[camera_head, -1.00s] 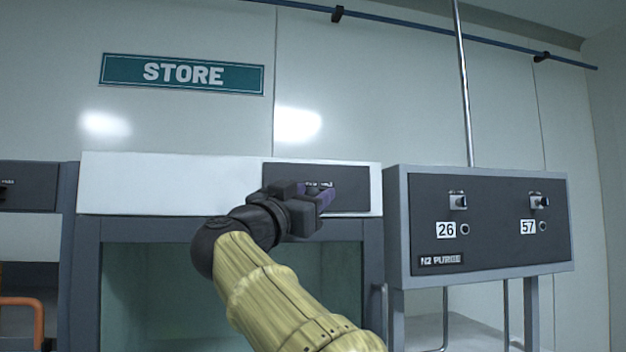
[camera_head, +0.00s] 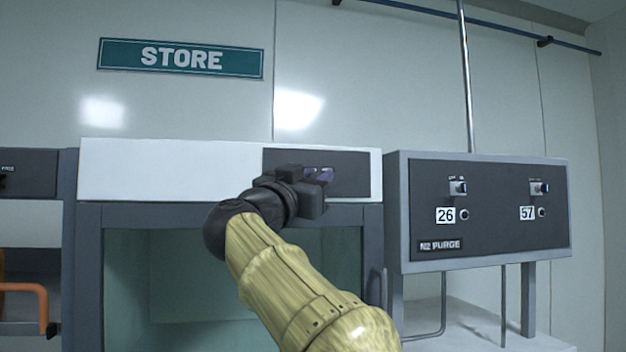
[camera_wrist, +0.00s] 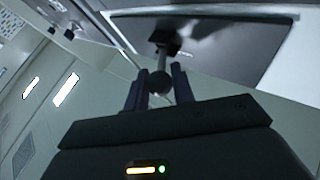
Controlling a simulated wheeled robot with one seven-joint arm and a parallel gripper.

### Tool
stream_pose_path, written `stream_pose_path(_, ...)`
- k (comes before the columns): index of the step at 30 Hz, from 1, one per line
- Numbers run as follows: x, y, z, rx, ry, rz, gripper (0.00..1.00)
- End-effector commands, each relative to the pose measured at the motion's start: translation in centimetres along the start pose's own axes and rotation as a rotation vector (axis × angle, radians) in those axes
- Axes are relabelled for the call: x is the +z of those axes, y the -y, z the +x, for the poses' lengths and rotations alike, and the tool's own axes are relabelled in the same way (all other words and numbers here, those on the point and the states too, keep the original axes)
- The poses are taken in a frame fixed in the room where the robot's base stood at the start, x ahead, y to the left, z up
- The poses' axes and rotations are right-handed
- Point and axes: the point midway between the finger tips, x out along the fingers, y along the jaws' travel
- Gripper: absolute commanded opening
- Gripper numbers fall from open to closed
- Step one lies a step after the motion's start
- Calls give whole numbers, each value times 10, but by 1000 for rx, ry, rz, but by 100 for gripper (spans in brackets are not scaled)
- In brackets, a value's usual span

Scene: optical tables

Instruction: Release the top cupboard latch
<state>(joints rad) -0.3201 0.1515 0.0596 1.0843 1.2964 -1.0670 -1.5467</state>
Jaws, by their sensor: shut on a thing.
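The dark latch panel (camera_head: 352,177) is set in the right end of the white header (camera_head: 165,170) above the glass-fronted cupboard (camera_head: 150,270). My gripper (camera_head: 322,176) is at this panel and mostly hides the latch in the head view. In the wrist view the latch shows as a black block (camera_wrist: 165,40) with a pale stem and a dark ball end (camera_wrist: 160,82). My gripper (camera_wrist: 158,90) has its two fingers shut on the ball, one on each side. How far the latch is turned is hard to tell.
An N2 PURGE box (camera_head: 490,215) with two switches, labelled 26 and 57, stands close to the right of the cupboard. A green STORE sign (camera_head: 180,58) is on the wall above. Another dark panel and an orange handle (camera_head: 40,295) are at the left edge.

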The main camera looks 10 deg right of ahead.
Motion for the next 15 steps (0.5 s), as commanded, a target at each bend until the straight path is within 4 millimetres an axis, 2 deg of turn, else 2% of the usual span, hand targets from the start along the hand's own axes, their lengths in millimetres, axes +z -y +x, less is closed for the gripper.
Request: stream_pose_path(15, -4, -17, 7, -248, 47, 104, 2)
